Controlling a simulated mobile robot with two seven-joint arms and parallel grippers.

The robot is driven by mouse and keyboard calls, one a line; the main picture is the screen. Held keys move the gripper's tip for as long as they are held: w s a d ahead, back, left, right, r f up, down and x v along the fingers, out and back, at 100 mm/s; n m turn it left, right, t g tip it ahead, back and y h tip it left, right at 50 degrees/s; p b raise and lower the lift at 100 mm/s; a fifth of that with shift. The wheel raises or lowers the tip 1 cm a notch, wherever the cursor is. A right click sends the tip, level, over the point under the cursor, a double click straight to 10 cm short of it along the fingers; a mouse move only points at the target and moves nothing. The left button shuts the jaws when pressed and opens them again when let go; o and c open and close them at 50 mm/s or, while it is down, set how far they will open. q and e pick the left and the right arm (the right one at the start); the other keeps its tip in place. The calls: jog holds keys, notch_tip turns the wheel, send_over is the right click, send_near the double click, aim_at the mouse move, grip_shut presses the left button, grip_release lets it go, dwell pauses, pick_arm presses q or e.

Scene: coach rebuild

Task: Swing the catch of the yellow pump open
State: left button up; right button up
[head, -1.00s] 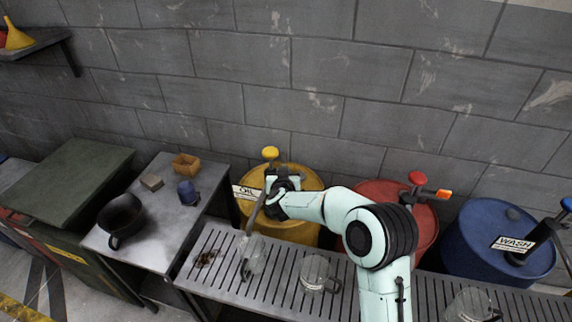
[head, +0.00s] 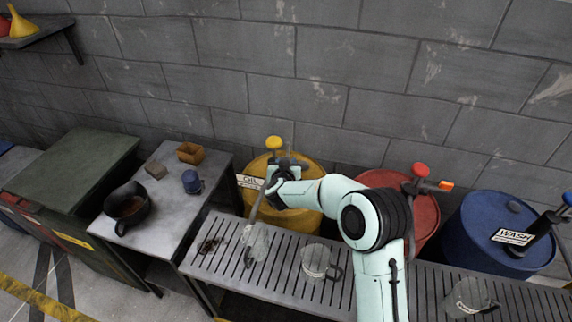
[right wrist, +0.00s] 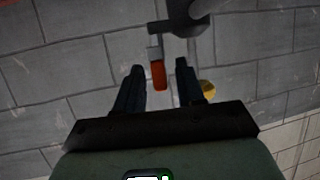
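The yellow pump's knob (head: 274,142) stands over the yellow drum (head: 312,172), which carries an OIL label (head: 250,182). Its spout (head: 256,208) slopes down toward the grated bench. My right gripper (right wrist: 160,68) is at the pump head and hides most of it in the head view. In the right wrist view an orange-red tab (right wrist: 158,74), which looks like the catch, hangs from a grey fitting between the two fingers. The fingers are apart, with gaps on both sides of the tab. A yellow knob (right wrist: 207,88) shows beside the right finger. My left gripper is out of view.
A red drum (head: 424,205) and pump with an orange catch (head: 445,186) stand to the right, then a blue drum (head: 475,243) labelled WASH. Clear jugs stand on the grated bench (head: 390,270) in front. A block wall (head: 330,70) rises close behind.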

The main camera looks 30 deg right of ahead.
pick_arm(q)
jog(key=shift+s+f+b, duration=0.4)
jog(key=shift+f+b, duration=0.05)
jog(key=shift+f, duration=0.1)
pick_arm(e)
jog(key=v, duration=1.3)
jog(key=shift+s, duration=0.2)
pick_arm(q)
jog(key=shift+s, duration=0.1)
pick_arm(e)
jog(key=shift+a, duration=0.1)
